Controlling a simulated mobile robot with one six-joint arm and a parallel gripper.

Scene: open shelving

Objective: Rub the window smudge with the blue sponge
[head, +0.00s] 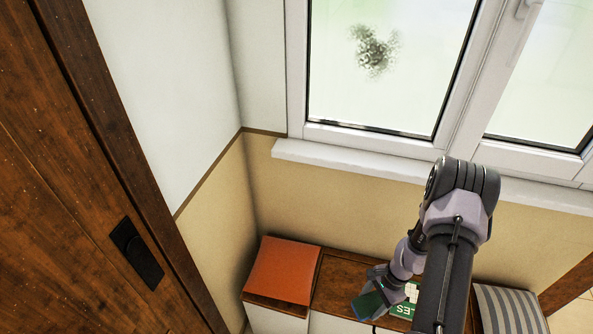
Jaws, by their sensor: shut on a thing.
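The window smudge (374,50) is a dark grey-green speckled patch on the upper part of the left window pane. My gripper (378,293) is low in the view, over the wooden bench top and well below the window. It is shut on a dark blue-green block, which looks like the blue sponge (367,306). The sponge is tilted and apart from the glass. My arm hides part of the bench behind it.
A white sill (340,161) juts out below the window frame. An orange cushion (284,270) and a striped cushion (511,308) lie on the bench (335,282), with a green lettered item (404,311) beside the gripper. A wooden door (75,190) stands at left.

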